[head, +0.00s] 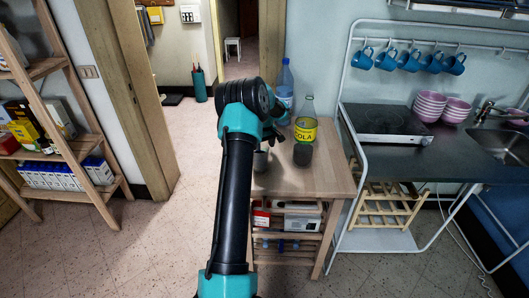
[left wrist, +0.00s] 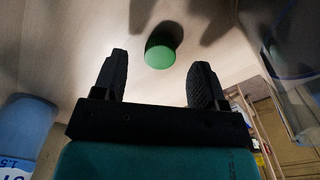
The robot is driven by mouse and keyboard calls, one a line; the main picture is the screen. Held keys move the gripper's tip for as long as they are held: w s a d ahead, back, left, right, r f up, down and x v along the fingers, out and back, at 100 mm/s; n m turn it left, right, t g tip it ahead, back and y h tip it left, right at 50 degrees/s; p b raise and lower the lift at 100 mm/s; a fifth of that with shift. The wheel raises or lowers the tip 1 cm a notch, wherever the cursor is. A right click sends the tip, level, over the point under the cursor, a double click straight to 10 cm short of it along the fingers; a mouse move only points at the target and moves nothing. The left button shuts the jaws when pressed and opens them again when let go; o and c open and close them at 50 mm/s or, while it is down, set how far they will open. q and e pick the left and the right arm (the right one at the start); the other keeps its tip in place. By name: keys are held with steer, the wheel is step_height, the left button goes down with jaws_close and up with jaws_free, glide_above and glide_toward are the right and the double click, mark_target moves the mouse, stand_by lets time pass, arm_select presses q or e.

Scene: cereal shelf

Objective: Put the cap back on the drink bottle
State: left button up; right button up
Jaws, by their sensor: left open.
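A green cap (left wrist: 160,57) lies on the wooden tabletop in the left wrist view, ahead of and between my two fingertips, not gripped. I cannot make it out in the head view. My left gripper (left wrist: 160,66) is open and empty; in the head view it is largely hidden behind my own arm, over the small table. My right gripper is out of view.
A blue water bottle (head: 285,88) stands behind my gripper; it also shows in the left wrist view (left wrist: 28,125). The small wooden table (head: 325,178) has free room at its front right. A kitchen counter (head: 430,160) is to the right and a wooden shelf (head: 70,158) at left.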

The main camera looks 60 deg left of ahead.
arm_select(q)
step_height(320, 180, down, 2)
steer(key=shift+f, duration=0.1)
stand_by(0.4)
steer(key=c, duration=1)
